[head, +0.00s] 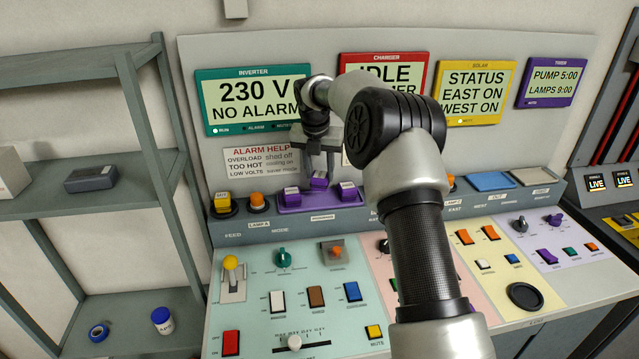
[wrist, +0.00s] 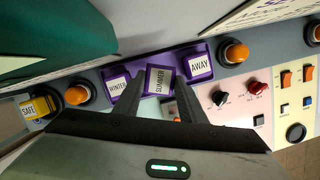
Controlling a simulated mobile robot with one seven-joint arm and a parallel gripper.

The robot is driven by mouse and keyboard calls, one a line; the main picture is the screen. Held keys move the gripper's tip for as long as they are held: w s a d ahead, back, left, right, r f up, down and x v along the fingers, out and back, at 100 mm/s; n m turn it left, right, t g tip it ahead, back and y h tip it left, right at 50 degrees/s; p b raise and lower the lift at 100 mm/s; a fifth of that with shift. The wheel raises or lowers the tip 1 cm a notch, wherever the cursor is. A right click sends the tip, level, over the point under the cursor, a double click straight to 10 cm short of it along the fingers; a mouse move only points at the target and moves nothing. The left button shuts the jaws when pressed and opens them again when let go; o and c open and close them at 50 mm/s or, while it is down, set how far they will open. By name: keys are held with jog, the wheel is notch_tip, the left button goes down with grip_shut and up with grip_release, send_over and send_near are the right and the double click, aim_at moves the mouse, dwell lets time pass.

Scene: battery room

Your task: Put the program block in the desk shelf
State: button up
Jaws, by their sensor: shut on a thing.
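Three purple blocks with white labels show at the purple tray (head: 308,207) on the console's raised ledge. In the wrist view they read WINTER (wrist: 118,86), SUMMER (wrist: 159,79) and AWAY (wrist: 200,66). My gripper (head: 319,170) points down and is shut on the middle, SUMMER block (head: 318,183); its fingers (wrist: 158,92) flank it in the wrist view. This block sits slightly higher than the WINTER block (head: 291,196) and the AWAY block (head: 347,191). Its underside is hard to make out. No label names a desk shelf.
A grey shelf unit (head: 80,192) stands left, with a dark box (head: 91,179), blue tape (head: 98,331) and a blue-white jar (head: 162,320). Orange and yellow buttons (head: 258,201) flank the tray. A blue tray (head: 490,181) lies right. Display panels rise behind.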

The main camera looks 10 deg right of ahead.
aim_at(320, 184)
notch_tip(320, 184, down, 4)
jog(key=shift+f, duration=0.1)
jog(key=shift+w+f, duration=0.15)
jog(key=shift+f, duration=0.05)
jog(key=shift+f, duration=0.1)
jog(key=o, duration=1.1)
